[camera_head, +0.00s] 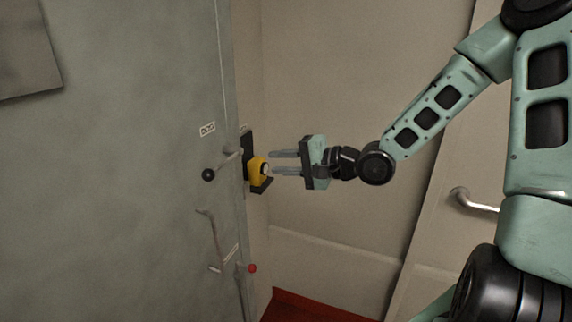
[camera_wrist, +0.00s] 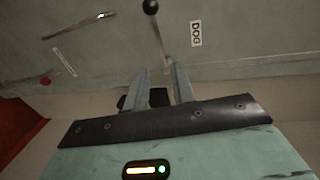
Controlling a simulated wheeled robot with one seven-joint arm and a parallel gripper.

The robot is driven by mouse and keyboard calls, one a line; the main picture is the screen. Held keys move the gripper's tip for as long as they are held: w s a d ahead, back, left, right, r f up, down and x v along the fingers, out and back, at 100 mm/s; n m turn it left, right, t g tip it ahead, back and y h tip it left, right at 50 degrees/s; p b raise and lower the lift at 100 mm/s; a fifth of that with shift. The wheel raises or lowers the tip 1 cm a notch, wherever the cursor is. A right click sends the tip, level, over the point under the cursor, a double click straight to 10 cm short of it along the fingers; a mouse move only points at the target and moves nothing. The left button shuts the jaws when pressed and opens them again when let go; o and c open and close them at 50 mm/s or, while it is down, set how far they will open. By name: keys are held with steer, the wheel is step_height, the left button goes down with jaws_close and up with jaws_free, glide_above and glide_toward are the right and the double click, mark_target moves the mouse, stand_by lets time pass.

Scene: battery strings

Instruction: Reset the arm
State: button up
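My arm reaches in from the right in the head view, bent at its joints. My gripper (camera_head: 272,163) points left toward the grey door, with its two fingers apart and nothing between them. A small yellow device (camera_head: 256,171) sits in a black holder (camera_head: 247,152) just beyond the fingertips. I cannot tell whether the fingertips touch it. In the wrist view my gripper (camera_wrist: 160,68) also shows its fingers spread.
The grey door (camera_head: 120,170) fills the left. It carries a lever with a black knob (camera_head: 208,175), a lower handle (camera_head: 211,235) and a red knob (camera_head: 252,268). A metal handle (camera_head: 472,201) is on the pale panel at right. A red floor patch (camera_head: 300,307) lies below.

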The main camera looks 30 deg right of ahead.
steer(key=shift+s+d+r, duration=0.1)
steer(key=shift+s+d, duration=0.2)
steer(key=shift+s, duration=0.05)
stand_by(0.4)
steer(key=s+a+f+n+g+h+b, duration=0.3)
steer(key=s+a+f+n+g, duration=0.15)
steer(key=f, duration=0.25)
steer(key=s+a+f+n+g+h+b, duration=0.3)
steer(key=a+f+n, duration=0.1)
steer(key=a+f, duration=0.25)
steer(key=s+a+n+g+h+b, duration=0.1)
steer(key=s+n, duration=0.4)
steer(key=s, duration=0.5)
steer(key=s+a+f+n+g+h+b, duration=0.1)
steer(key=s+a+n+g+b, duration=0.3)
steer(key=s, duration=0.7)
steer(key=shift+a+n+h, duration=0.2)
steer(key=shift+n+h, duration=0.25)
steer(key=shift+h, duration=0.15)
